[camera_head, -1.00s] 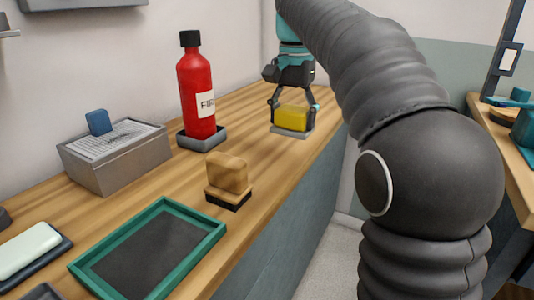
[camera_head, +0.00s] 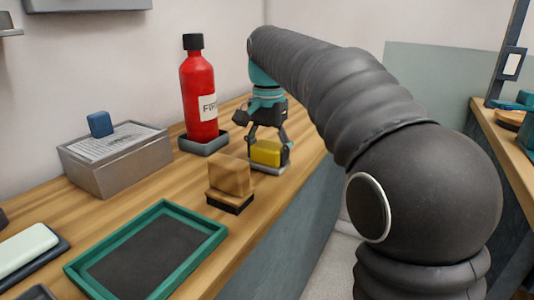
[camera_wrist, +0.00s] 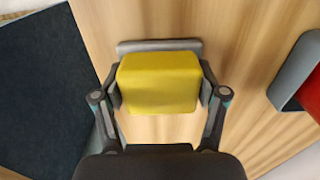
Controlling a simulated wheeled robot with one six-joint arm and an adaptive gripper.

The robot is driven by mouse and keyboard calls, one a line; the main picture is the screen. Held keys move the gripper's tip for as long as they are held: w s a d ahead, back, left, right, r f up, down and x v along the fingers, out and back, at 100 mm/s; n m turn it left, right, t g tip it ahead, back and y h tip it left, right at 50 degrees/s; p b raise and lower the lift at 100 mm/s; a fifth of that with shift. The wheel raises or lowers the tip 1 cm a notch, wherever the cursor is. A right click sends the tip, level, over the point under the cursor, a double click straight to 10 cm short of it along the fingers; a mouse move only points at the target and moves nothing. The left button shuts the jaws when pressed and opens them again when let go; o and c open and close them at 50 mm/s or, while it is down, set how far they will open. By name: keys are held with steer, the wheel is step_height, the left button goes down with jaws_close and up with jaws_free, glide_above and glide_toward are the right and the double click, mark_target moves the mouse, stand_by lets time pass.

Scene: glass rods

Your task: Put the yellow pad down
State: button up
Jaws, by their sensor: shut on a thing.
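The yellow pad (camera_head: 266,154) is a block on a grey base. In the wrist view the yellow pad (camera_wrist: 160,82) lies between both fingers, with the edge of its grey base (camera_wrist: 158,46) showing beyond it. My gripper (camera_head: 267,157) points down and is shut on the pad; it also shows in the wrist view (camera_wrist: 161,98). The pad is over the wooden counter (camera_head: 284,207), right of the red bottle's tray. I cannot tell whether its base touches the wood.
A red bottle (camera_head: 198,95) stands in a grey tray (camera_head: 203,146). A brown block on a black base (camera_head: 229,201) sits near the pad. A green-framed tray (camera_head: 218,233), a grey box (camera_head: 111,177) with a blue block (camera_head: 100,123), and a pale pad (camera_head: 25,250) lie left.

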mark_target(268, 145)
steer(key=shift+f, duration=0.15)
steer(key=o, duration=1.3)
step_height(268, 145, up, 12)
steer(key=p, duration=0.3)
steer(key=shift+r+p, duration=0.2)
steer(key=shift+p, duration=0.15)
steer(key=s+d+f+n+t, duration=0.2)
steer(key=s+d+f, duration=0.1)
steer(key=s+f, duration=0.4)
steer(key=s+d+f+n+t, duration=0.1)
steer(key=s+d+f, duration=0.3)
steer(key=s+f, duration=0.4)
steer(key=s+d+f+n+t, duration=0.2)
steer(key=s+d+f+n, duration=0.1)
steer(key=s+f, duration=0.4)
steer(key=shift+s+d+f+n+t, duration=0.15)
steer(key=shift+s+d+n, duration=0.1)
steer(key=shift+s, duration=0.55)
steer(key=shift+s+d+f+n+t, duration=0.15)
steer(key=shift+s+d, duration=0.1)
steer(key=shift+s, duration=0.55)
steer(key=shift+r, duration=0.1)
